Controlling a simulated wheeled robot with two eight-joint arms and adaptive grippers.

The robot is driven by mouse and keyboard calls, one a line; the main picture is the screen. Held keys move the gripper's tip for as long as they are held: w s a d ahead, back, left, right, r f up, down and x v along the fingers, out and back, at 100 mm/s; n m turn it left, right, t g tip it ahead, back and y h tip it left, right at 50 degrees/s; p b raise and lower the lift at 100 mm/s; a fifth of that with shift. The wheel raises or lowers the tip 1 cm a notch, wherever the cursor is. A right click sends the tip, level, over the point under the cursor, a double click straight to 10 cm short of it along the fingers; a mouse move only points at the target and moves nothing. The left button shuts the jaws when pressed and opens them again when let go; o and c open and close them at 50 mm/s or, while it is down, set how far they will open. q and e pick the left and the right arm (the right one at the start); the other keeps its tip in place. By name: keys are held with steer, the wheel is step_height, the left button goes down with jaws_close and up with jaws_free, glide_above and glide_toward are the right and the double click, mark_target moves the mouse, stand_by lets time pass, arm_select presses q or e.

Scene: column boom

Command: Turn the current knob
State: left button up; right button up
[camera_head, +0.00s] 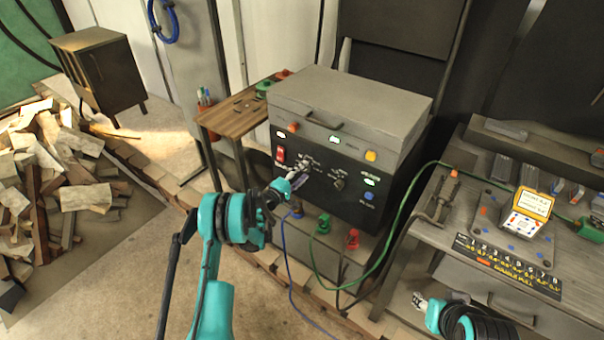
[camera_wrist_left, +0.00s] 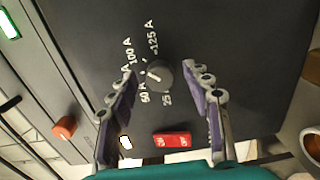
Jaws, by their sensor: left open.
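The current knob (camera_wrist_left: 160,77) is a dark round dial on the black front panel (camera_head: 325,190) of a grey machine. Labels 25, 50 A, 100 A and 125 A surround it. In the left wrist view its white mark points to the upper left, between 50 A and 100 A. My left gripper (camera_head: 298,178) is at the panel, and its spread fingers (camera_wrist_left: 163,90) are on either side of the knob, with visible gaps. In the head view the gripper partly covers the knob area. My right gripper (camera_head: 422,302) is at the bottom right, away from the panel; its jaws are unclear.
A red switch (camera_wrist_left: 172,140) and an orange knob (camera_wrist_left: 65,127) are near the dial. Another knob (camera_head: 338,183) is farther right on the panel. Green (camera_head: 323,224) and red (camera_head: 352,239) cable plugs are below. A workbench (camera_head: 470,215) stands at the right.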

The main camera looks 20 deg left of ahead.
arm_select(q)
steer(key=v, duration=1.2)
steer(key=shift+r, duration=0.15)
